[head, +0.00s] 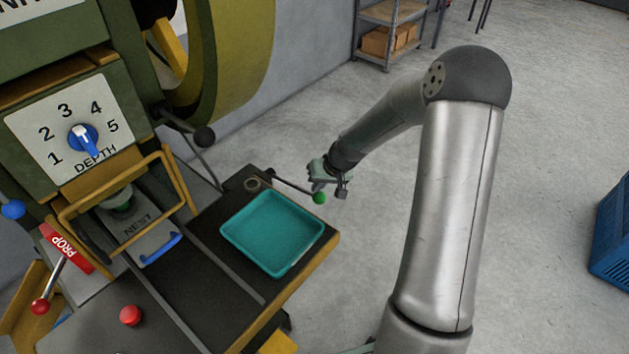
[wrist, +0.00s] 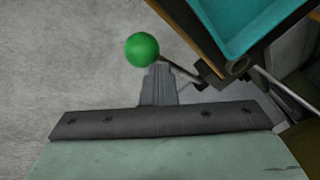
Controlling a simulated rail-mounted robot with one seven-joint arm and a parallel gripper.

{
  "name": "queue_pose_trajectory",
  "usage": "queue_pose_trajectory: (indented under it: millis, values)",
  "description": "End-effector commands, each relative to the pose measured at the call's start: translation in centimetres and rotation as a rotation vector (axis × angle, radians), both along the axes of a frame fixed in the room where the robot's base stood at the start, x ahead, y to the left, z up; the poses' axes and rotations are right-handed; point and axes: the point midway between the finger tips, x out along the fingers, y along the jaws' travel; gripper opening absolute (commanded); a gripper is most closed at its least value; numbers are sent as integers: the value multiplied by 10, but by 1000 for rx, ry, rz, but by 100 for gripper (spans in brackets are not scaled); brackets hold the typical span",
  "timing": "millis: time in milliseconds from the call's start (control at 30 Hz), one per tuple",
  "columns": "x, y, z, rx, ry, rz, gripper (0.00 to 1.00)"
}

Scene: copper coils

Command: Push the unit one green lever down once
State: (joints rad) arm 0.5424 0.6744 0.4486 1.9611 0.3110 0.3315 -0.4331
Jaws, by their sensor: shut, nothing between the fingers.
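The green lever is a thin dark rod with a round green knob (head: 319,198), sticking out from the table's back right corner beside the teal tray. The knob also shows in the wrist view (wrist: 142,50), just beyond the fingertips and slightly left, with its rod running right to a mount at the table edge. My gripper (head: 319,184) is shut and empty, close by the knob. In the wrist view its closed fingers (wrist: 158,70) overlap the near edge of the knob's outline. I cannot tell whether they touch it.
The teal tray (head: 272,232) lies on the dark table. The green press has a depth dial (head: 83,138), a yellow guard frame (head: 186,183), a red prop lever (head: 42,305), a red button (head: 130,315) and a black-knobbed lever (head: 203,136). Floor right of the table is clear; a blue crate (head: 612,240) stands far right.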

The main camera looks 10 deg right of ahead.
Motion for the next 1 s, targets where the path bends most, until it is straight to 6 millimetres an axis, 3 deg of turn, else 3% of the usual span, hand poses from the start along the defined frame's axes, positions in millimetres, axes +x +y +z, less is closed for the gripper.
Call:
queue_pose_trajectory:
  millis: [700,1000]
  values:
    - [13,9,43,-1,-3,1,0]
    - [15,10,47,0,-1,1,0]
